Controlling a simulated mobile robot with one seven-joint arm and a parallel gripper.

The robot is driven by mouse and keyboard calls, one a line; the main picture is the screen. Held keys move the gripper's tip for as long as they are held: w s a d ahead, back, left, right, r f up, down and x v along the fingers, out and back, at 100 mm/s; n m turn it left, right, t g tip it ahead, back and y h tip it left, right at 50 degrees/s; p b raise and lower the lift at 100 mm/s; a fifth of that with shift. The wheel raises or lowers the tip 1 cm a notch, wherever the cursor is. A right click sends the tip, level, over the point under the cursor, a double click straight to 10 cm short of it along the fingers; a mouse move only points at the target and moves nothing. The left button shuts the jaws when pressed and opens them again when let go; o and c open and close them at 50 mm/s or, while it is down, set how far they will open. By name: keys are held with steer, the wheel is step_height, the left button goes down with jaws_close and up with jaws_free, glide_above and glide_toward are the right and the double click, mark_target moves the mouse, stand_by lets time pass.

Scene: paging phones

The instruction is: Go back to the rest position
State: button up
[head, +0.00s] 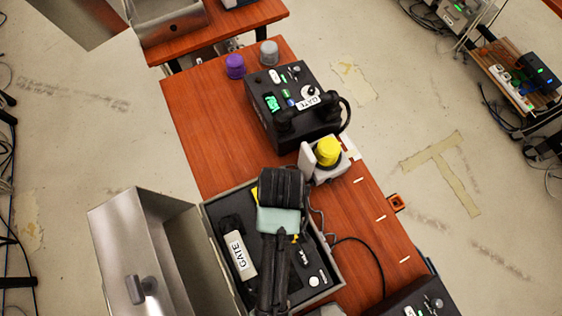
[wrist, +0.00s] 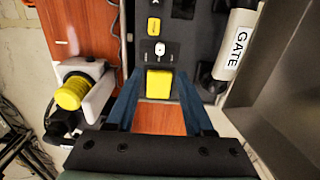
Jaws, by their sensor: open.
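My gripper (head: 281,190) hangs over the far edge of the open case (head: 324,291) in the head view; my arm covers part of the case. In the wrist view my gripper (wrist: 158,78) has its two blue fingers spread apart, with nothing held. A yellow block (wrist: 158,84) on the case's dark panel shows between the fingers; I cannot tell how far below them it is. A white handset marked GATE (wrist: 235,45) lies in the case to the right of the fingers, and it also shows in the head view (head: 240,255).
A yellow knob on a white mount (head: 327,151) stands close by, right of my gripper. The raised metal lid (head: 150,250) borders the case. The table's left strip is bare.

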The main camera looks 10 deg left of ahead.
stand_by(0.6)
steer(key=w+r+m+t, duration=0.2)
steer(key=w+r+t, duration=0.5)
steer(key=w+r, duration=0.8)
steer(key=w+r+m+t, duration=0.1)
steer(key=w+r+t, duration=0.25)
steer(key=r, duration=0.45)
steer(key=w+r+m+t, duration=0.1)
steer(key=w+r+t, duration=0.2)
steer(key=w+r, duration=0.35)
step_height(320, 180, up, 21)
steer(key=s+d+m+t, duration=0.1)
steer(key=s+d+t, duration=0.1)
steer(key=t, duration=0.4)
steer(key=s+r+m+t, duration=0.1)
steer(key=s+r+t, duration=0.3)
steer(key=r, duration=0.5)
steer(key=s+r+m+t, duration=0.1)
steer(key=s+r+t, duration=0.3)
steer(key=s+r, duration=0.3)
step_height(320, 180, up, 3)
steer(key=shift+s+d+f+b, duration=0.1)
steer(key=shift+s+d+b, duration=0.2)
steer(key=shift+d+b, duration=0.1)
